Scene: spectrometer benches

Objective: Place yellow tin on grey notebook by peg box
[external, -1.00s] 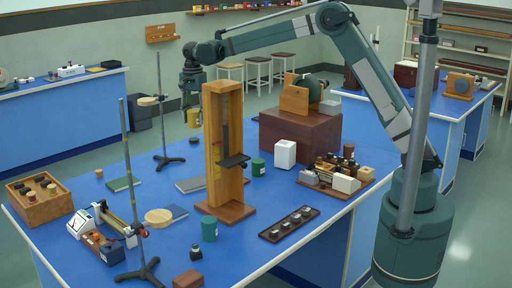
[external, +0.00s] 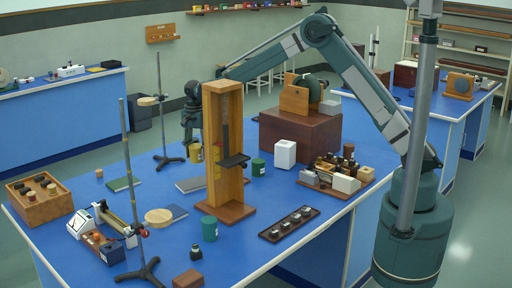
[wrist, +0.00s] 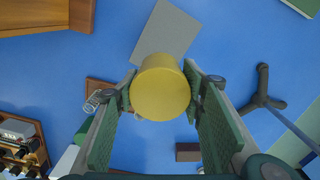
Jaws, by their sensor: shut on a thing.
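The yellow tin (external: 196,153) is between the fingers of my gripper (external: 193,138), which is shut on it. The tin hangs upright over the blue bench, behind and left of the tall wooden stand. In the wrist view, the tin's round top (wrist: 160,88) fills the space between the fingertips (wrist: 160,92). A grey notebook (external: 190,185) lies flat on the bench in front of the tin; it also shows in the wrist view (wrist: 165,30), partly covered by the tin. A wooden box with several round pegs (external: 38,208) sits at the left.
The tall wooden stand (external: 230,140) rises right of the grey notebook. A rod stand with a tripod foot (external: 160,110) is left of my gripper. A green notebook (external: 122,184) lies to the left. Green tins and a white block (external: 285,153) are to the right.

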